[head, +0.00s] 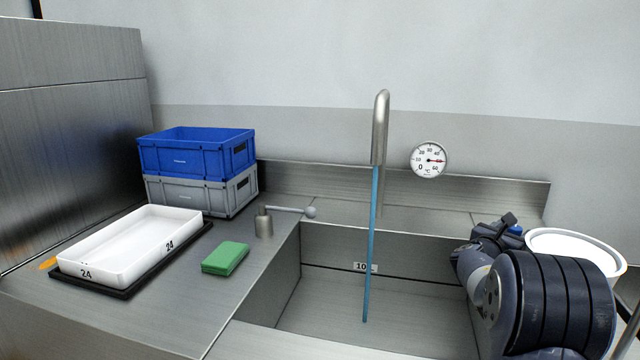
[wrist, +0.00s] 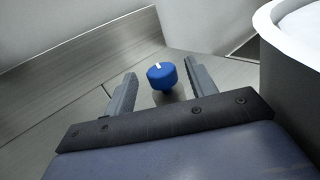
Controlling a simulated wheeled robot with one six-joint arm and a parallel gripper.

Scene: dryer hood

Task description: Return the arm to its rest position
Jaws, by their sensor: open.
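My gripper (wrist: 161,88) is open in the wrist view, its two grey fingers spread apart. A blue knob (wrist: 162,75) with a white mark on top shows between the fingers, with visible space on both sides; I cannot tell whether it lies between the tips or beyond them. In the head view my dark arm reaches in at the lower right, and my gripper (head: 497,228) is at the right end of the sink, close by the blue knob (head: 515,230). Nothing is held.
A white round tub (head: 575,238) stands right beside the arm. Blue water runs from the tap (head: 380,125) into the sink (head: 330,290). A lever (head: 264,223), green sponge (head: 225,258), white tray (head: 130,245) and stacked blue and grey crates (head: 197,153) are left. A dial (head: 428,160) hangs behind.

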